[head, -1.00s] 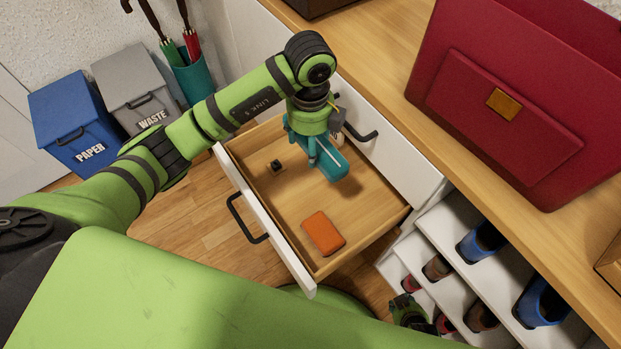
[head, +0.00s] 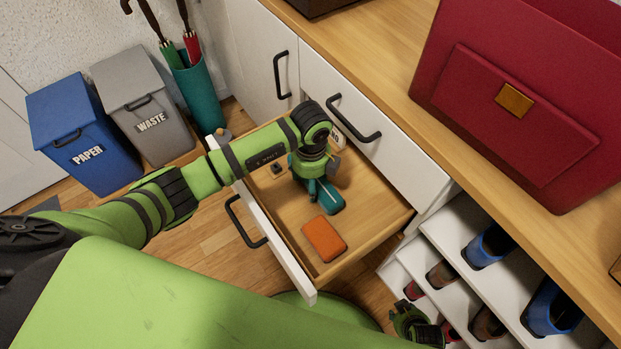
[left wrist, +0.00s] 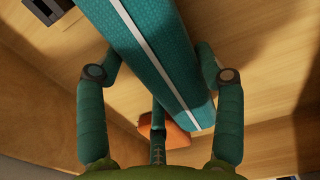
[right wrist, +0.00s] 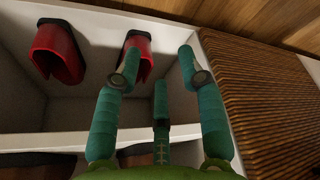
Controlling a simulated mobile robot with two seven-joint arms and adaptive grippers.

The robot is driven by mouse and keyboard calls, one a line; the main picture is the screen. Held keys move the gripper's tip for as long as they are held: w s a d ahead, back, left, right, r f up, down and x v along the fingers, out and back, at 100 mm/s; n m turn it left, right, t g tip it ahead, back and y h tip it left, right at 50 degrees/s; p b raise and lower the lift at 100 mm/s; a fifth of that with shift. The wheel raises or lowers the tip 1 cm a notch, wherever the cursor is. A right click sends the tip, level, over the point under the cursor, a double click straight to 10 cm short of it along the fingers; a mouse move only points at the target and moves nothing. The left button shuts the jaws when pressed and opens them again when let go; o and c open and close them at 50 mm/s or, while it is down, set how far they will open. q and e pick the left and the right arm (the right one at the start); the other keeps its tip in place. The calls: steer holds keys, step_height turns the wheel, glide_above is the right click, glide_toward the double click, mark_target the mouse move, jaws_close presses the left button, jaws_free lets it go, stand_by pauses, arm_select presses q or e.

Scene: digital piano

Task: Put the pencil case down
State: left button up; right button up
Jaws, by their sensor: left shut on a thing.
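The teal pencil case (head: 332,203) with a white zip line is inside the open drawer (head: 366,222), low near the drawer floor. I cannot tell whether it touches the floor. In the left wrist view the pencil case (left wrist: 160,60) runs between the fingers. My left gripper (head: 316,192) is shut on it; the gripper also shows in the left wrist view (left wrist: 160,78). My right gripper (right wrist: 160,80) is open and empty in front of the shoe shelf, and shows at the bottom of the head view (head: 412,320).
An orange box-like item (head: 324,238) and a small dark item (head: 277,168) lie in the drawer. A red bag (head: 500,110) stands on the wooden top. Shoes (right wrist: 58,52) fill the shelf. Paper and waste bins (head: 150,120) stand back left.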

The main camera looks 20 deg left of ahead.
arm_select(q)
steer(key=shift+f, duration=0.15)
steer(key=o, duration=1.2)
step_height(320, 180, up, 12)
steer(key=p, duration=0.2)
steer(key=shift+r, duration=0.25)
